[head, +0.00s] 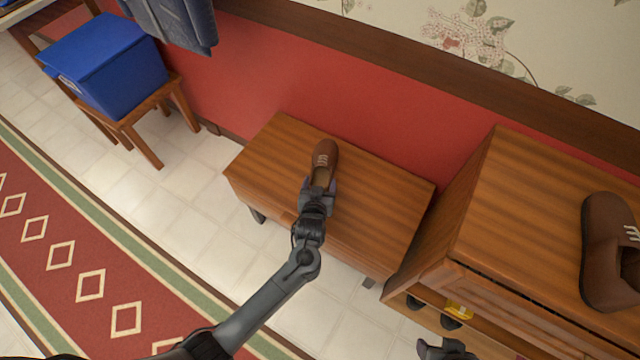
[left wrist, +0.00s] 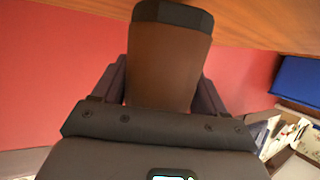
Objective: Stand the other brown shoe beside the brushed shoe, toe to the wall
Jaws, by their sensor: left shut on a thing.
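A brown lace-up shoe (head: 326,156) is at the middle of the low wooden bench (head: 375,200), its toe toward the red wall. My left gripper (head: 318,187) is shut on its heel end. In the left wrist view the brown heel (left wrist: 165,65) is between the fingers, its dark sole close to the wood; I cannot tell whether it touches. A second brown shoe (head: 605,245) with pale laces is on the taller wooden cabinet at the right, cut by the picture edge. My right gripper (head: 445,349) shows only partly at the bottom edge; its opening is unclear.
The taller cabinet (head: 520,200) stands right of the bench, with a yellow item (head: 458,309) on its lower shelf. A blue box (head: 105,62) sits on a wooden stool at the left. Dark cloth (head: 175,22) hangs above. Bench top is clear on both sides of the shoe.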

